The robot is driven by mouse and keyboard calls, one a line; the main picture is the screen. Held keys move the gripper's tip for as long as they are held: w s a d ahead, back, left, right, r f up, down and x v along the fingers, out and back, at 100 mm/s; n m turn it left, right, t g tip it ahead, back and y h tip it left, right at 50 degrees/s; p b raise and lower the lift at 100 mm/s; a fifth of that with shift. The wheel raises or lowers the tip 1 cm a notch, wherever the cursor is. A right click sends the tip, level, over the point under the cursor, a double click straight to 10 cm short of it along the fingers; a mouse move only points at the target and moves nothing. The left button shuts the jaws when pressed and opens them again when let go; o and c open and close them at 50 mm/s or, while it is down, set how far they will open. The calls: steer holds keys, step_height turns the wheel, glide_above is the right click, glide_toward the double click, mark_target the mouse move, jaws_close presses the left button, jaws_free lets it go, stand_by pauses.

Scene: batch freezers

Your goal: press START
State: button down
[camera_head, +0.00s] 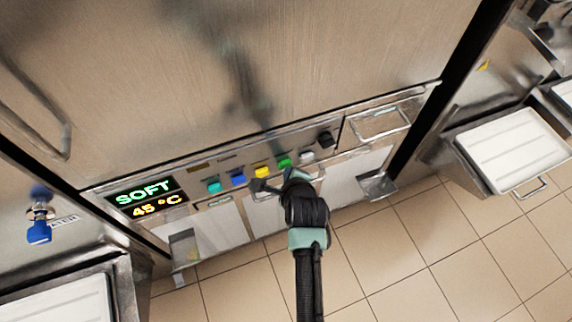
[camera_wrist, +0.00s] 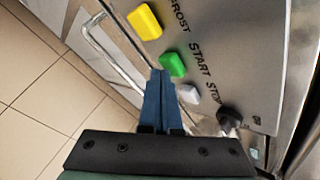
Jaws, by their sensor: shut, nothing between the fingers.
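The green START button (camera_wrist: 172,65) is on the steel control panel in the wrist view, beside the printed word START. It also shows in the head view (camera_head: 284,160), just above my gripper. My gripper (camera_wrist: 161,74) is shut and empty, its blue fingertips just below and left of the green button. I cannot tell whether the tips touch it. In the head view my gripper (camera_head: 290,174) reaches the panel from below, and its tips are hard to make out.
A yellow button (camera_wrist: 145,22) and a white button (camera_wrist: 188,93) by the word STOP flank the green one. A black knob (camera_wrist: 229,118) sits further right. A metal handle (camera_wrist: 112,55) runs left of the buttons. A display (camera_head: 147,196) reads SOFT, 45 °C.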

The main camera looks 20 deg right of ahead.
steer(key=shift+w, duration=0.3)
steer(key=shift+s, duration=0.1)
stand_by(0.3)
steer(key=shift+s+p, duration=0.65)
steer(key=shift+s, duration=0.25)
steer(key=s+p, duration=0.2)
steer(key=s, duration=0.3)
steer(key=shift+d+p, duration=0.1)
steer(key=shift+p, duration=0.3)
stand_by(0.3)
